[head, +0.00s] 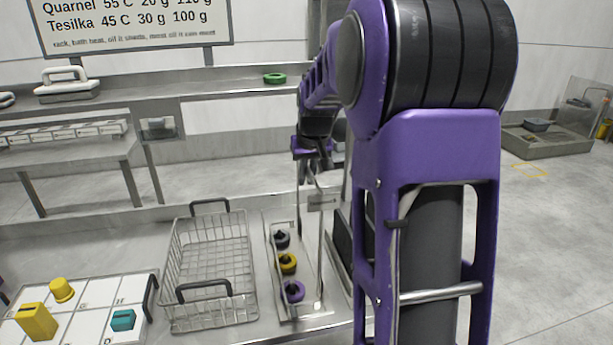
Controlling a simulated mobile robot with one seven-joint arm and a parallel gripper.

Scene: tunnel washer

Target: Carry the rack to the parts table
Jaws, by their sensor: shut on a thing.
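The narrow metal rack (270,262) with a tall thin handle (321,250) stands at the lower middle of the head view. It holds a black ring, a yellow ring and a purple ring in a row. My gripper (315,172) is above its far end, shut at the top of the handle; the exact grip is small and partly hidden by my arm. I cannot tell whether the rack touches the surface below. A steel table (75,158) stands at the back left; I cannot tell whether it is the parts table.
A wire basket (210,265) with black handles stands close left of the rack. A white gridded tray (85,322) with yellow and teal pieces is at lower left. A green ring (274,78) lies on the back shelf (220,80). My arm blocks much of the right side.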

